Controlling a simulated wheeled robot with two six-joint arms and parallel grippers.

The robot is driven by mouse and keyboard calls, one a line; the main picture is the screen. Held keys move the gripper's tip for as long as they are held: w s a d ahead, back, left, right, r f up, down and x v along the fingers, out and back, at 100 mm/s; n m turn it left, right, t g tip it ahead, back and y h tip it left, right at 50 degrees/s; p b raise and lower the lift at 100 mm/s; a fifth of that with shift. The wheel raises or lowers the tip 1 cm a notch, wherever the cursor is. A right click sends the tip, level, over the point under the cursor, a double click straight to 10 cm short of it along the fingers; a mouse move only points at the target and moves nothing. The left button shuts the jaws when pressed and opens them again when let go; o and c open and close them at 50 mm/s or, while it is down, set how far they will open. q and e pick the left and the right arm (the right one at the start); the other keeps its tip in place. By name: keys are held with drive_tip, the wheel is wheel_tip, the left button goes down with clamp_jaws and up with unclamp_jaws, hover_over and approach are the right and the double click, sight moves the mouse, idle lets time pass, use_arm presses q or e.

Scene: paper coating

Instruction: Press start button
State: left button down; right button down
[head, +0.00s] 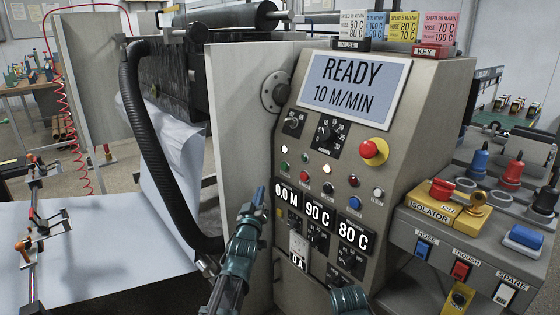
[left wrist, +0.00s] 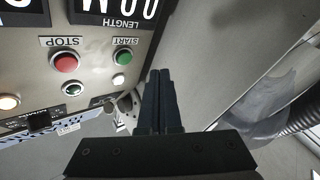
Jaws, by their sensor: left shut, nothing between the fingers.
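The start button (head: 283,165) is a green round button on the left side of the slanted grey control panel. It also shows upside down in the left wrist view (left wrist: 123,57), under the START label. The red stop button (head: 305,177) is right beside it. My left gripper (head: 262,192) is shut and empty, its tips pointing up in front of the panel's left edge. In the left wrist view its closed fingers (left wrist: 160,77) are to the right of the start button, apart from it in the picture.
The display (head: 353,82) reads READY, 10 M/MIN. A red emergency knob (head: 374,150), dials and readouts share the panel. A black hose (head: 150,140) and white paper (head: 110,245) lie to the left. An isolator box (head: 440,215) with switches is at the right.

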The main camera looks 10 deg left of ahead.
sight(284, 166)
use_arm(q)
drive_tip(key=shift+n+t, duration=0.3)
drive_tip(key=shift+t, duration=0.4)
drive_tip(key=r, duration=0.1)
drive_tip(key=a+r, duration=0.2)
drive_tip(key=r, duration=0.1)
drive_tip(key=shift+s+a+p, duration=0.1)
drive_tip(key=shift+s+p, duration=0.05)
drive_tip(key=shift+p, duration=0.15)
drive_tip(key=w+d, duration=0.5)
drive_tip(key=w, duration=0.2)
drive_tip(key=shift+d, duration=0.2)
idle(1.4)
drive_tip(key=shift+w+d, duration=0.25)
drive_tip(key=shift+w, duration=0.1)
